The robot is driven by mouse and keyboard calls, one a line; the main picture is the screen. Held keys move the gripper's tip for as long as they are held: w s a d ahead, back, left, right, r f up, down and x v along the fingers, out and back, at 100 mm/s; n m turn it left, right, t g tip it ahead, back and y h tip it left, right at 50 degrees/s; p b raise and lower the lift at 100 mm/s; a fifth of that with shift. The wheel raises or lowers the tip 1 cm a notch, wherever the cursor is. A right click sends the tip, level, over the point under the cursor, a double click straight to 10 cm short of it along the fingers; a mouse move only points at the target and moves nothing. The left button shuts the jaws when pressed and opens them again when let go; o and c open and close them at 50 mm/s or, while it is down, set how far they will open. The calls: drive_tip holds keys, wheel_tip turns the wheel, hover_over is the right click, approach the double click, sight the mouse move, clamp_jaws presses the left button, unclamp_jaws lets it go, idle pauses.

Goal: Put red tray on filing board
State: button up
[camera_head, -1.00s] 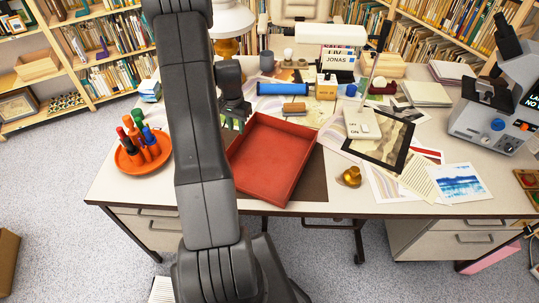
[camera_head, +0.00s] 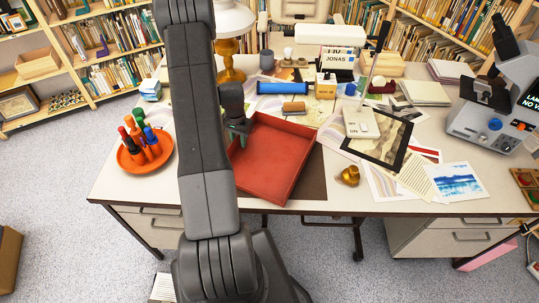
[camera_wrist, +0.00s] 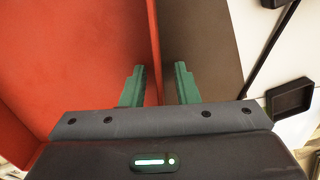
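The red tray (camera_head: 275,160) is a shallow rectangular tray lying at an angle near the front of the desk. The dark brown board (camera_head: 313,182) shows flat beyond its right side and partly under it; whether the tray rests fully on it is hidden. My gripper (camera_head: 238,133) is at the tray's back left edge, its tips pointing down. In the wrist view, the green fingers of my gripper (camera_wrist: 160,80) are open. The red tray (camera_wrist: 70,60) lies on the left and the brown surface (camera_wrist: 195,35) on the right, with the tray's edge between the fingers.
An orange dish (camera_head: 130,160) with colored tools stands left of my arm. A brass bell-like object (camera_head: 348,176), a framed print (camera_head: 377,142) and papers lie to the right. A blue roll (camera_head: 283,87) lies behind the tray. A microscope (camera_head: 495,110) stands far right.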

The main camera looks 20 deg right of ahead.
clamp_jaws()
